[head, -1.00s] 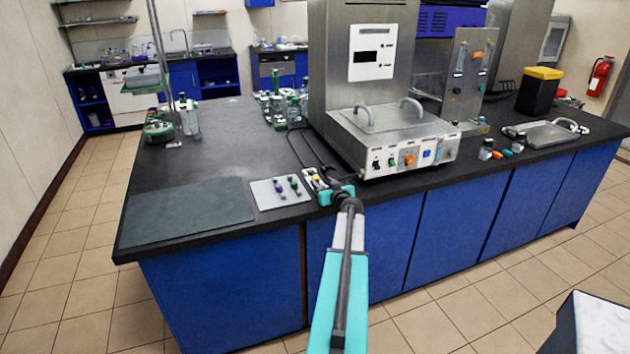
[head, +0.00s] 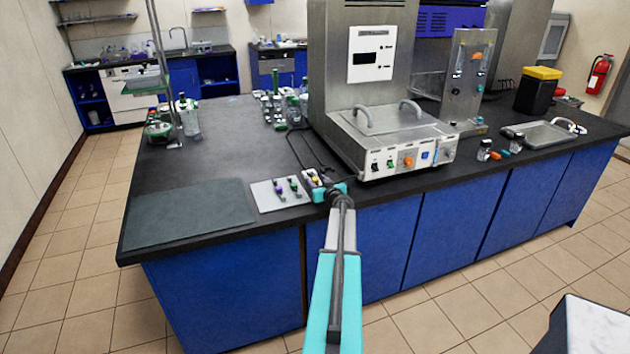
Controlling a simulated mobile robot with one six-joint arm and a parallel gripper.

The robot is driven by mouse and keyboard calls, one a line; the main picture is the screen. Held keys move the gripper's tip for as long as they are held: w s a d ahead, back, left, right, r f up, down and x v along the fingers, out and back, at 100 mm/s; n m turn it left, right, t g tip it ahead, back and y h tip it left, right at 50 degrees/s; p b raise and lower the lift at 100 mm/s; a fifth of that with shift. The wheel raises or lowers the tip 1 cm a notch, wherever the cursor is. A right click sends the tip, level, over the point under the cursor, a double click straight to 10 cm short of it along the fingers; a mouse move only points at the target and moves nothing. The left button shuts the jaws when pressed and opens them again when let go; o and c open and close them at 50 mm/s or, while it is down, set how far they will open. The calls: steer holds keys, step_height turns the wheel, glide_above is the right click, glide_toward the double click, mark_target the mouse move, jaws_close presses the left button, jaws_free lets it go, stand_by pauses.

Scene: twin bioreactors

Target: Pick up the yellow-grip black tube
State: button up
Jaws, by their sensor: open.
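A small yellow grip (head: 315,181) shows on a small pale holder (head: 307,174) near the front edge of the dark bench. Black tubing (head: 299,152) runs back from this holder along the left side of the steel unit. I cannot tell from this view which length belongs to the yellow grip. My gripper (head: 321,191), teal and dark, is at the holder, right beside the yellow grip on its near side. It is open. My wrist hides part of the fingers and the near end of the holder, so I cannot tell whether they touch the grip.
A dark mat (head: 186,215) covers the bench's front left. The steel unit (head: 400,160) with knobs stands close on the right. Bottles (head: 284,103) stand behind. The bench's left middle is clear.

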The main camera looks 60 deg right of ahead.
steer(key=shift+w, duration=0.1)
stand_by(0.5)
jaws_close()
steer(key=shift+r+b, duration=0.45)
steer(key=shift+r, duration=0.25)
steer(key=shift+a+r+b, duration=0.2)
steer(key=shift+r+b, duration=0.1)
steer(key=shift+r, duration=0.2)
steer(key=shift+a+r+b, duration=0.2)
steer(key=shift+r+b, duration=0.1)
steer(key=shift+r, duration=0.2)
steer(key=s+a+b, duration=0.1)
steer(key=a, duration=0.3)
steer(key=s+a+r+b, duration=0.1)
steer(key=s+a+b, duration=0.1)
steer(key=a, duration=0.3)
steer(key=s+a+b, duration=0.1)
steer(key=a+b, duration=0.1)
steer(key=a, duration=0.3)
steer(key=shift+s+a+r, duration=0.2)
steer(key=shift+s+r, duration=0.05)
